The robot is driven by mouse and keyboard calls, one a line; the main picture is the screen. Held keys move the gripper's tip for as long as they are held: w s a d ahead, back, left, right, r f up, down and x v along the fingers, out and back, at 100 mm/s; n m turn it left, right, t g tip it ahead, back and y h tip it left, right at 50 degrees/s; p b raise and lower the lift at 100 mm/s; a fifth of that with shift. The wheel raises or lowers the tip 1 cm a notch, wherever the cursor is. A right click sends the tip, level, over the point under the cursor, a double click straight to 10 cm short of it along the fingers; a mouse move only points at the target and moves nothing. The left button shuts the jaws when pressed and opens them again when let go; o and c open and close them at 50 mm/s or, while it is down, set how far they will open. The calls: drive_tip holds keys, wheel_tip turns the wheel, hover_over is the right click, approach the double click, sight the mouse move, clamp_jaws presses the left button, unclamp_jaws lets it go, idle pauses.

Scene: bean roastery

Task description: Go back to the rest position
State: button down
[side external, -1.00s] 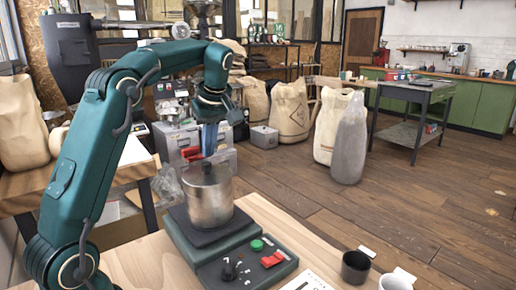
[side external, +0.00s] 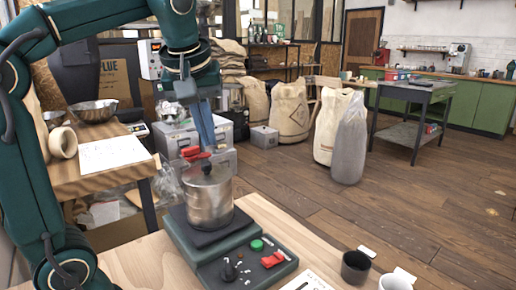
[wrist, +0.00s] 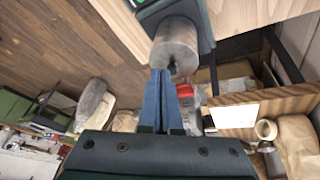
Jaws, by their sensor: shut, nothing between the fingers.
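My gripper (side external: 207,150) is shut and empty, its blue fingers pointing down just above the lidded steel pot in the side view. In the wrist view my gripper (wrist: 161,72) shows as two blue fingers together beside the pot (wrist: 178,44). The steel pot (side external: 209,203) stands upright on a dark scale-like base (side external: 210,262) with a green button and a red switch. The pot's lid has a dark knob (side external: 206,169), just below the fingertips; whether they touch is hard to tell.
A black cup (side external: 356,266) and a white cup (side external: 396,281) stand at the front right. A wooden side table (side external: 75,180) with metal bowls and a paper stands at left. Sacks (side external: 289,112) stand on the floor behind. A red item (side external: 193,153) shows behind the fingers.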

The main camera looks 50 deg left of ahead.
drive_tip(key=s+d+f+m+t+h, duration=0.2)
drive_tip(key=s+d+f+m+h, duration=0.1)
drive_tip(key=s+d+f+m, duration=0.5)
wheel_tip(320, 180, down, 4)
drive_tip(key=d+m, duration=0.1)
drive_tip(key=m, duration=0.2)
drive_tip(key=shift+s+d+f, duration=0.15)
drive_tip(key=shift+s, duration=0.25)
